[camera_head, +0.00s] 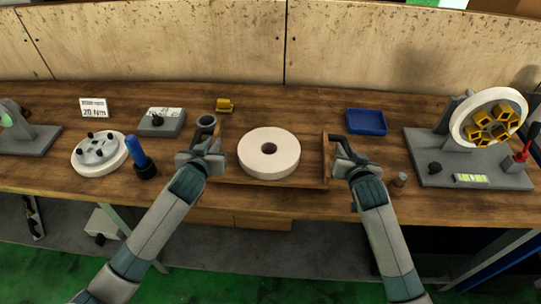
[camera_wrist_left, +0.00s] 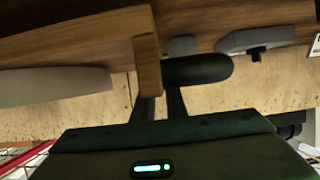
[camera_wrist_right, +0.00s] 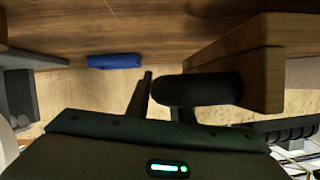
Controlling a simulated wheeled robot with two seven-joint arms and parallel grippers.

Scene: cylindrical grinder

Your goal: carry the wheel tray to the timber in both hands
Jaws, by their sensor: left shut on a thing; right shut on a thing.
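The wheel tray (camera_head: 313,180) is a wooden tray with raised ends, at the middle of the bench in the head view. A thick white grinding wheel (camera_head: 269,153) with a dark centre hole lies flat in it. My left gripper (camera_head: 208,149) is shut on the tray's left handle, a dark bar in the left wrist view (camera_wrist_left: 200,70). My right gripper (camera_head: 342,151) is shut on the right handle, which shows in the right wrist view (camera_wrist_right: 200,90). The tray looks about level; I cannot tell whether it touches the bench. I cannot pick out the timber for certain.
On the wooden bench (camera_head: 295,105), a blue bin (camera_head: 366,121) and a wheel stand (camera_head: 470,168) are to the right. A blue-handled tool (camera_head: 140,155), a round white flange (camera_head: 99,153) and a grey box (camera_head: 161,121) are to the left. A yellow block (camera_head: 224,105) is behind the tray.

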